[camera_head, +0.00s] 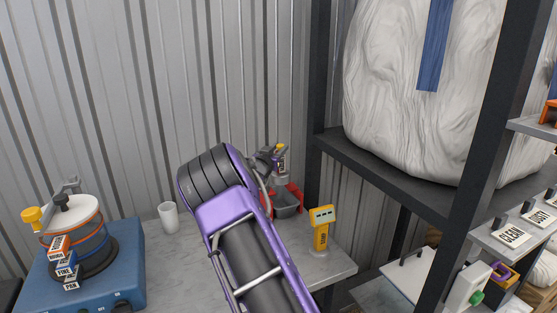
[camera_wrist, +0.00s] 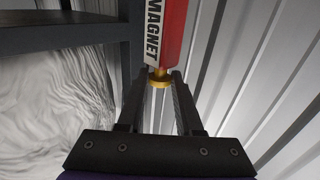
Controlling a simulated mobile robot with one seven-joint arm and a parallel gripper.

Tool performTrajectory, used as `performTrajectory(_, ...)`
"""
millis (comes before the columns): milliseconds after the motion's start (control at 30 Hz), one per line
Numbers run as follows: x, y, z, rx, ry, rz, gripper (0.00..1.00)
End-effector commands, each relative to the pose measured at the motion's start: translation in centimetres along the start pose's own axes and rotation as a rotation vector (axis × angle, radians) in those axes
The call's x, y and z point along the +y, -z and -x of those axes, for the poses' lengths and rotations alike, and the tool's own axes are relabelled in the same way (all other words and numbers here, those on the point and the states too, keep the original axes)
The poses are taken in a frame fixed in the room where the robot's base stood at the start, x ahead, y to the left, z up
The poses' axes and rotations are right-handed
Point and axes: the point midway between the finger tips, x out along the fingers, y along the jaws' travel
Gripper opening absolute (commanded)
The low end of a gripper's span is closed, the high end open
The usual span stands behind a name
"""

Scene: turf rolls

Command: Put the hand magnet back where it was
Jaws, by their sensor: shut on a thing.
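The hand magnet (camera_wrist: 170,35) is a red body with a white label reading MAGNET in the wrist view. It has a brass-coloured collar at its near end. My gripper (camera_wrist: 162,82) is shut on this near end, and the magnet extends beyond the fingertips, its far end cut off by the frame. In the head view my gripper (camera_head: 269,158) is above the back of the grey bench, partly hidden by my arm.
A red and grey holder (camera_head: 287,204) stands on the bench (camera_head: 345,262) below my gripper, with a yellow labelled device (camera_head: 322,229) to its right. A white cup (camera_head: 168,217) and a blue machine (camera_head: 125,262) are left. A dark shelf frame (camera_head: 400,178) bounds the right.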

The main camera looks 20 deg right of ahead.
Motion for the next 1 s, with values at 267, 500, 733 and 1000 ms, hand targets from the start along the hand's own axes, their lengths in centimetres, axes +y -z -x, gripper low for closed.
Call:
performTrajectory(267, 0.0, -2.7, 0.0, 0.003, -0.001, -0.002, 0.00)
performTrajectory(500, 0.0, -3.0, 0.0, 0.003, -0.001, -0.002, 0.00)
performTrajectory(733, 0.0, -3.1, 0.0, -0.001, 0.000, -0.001, 0.64)
performTrajectory(1000, 0.0, -3.1, 0.0, -0.001, 0.000, 0.000, 0.64)
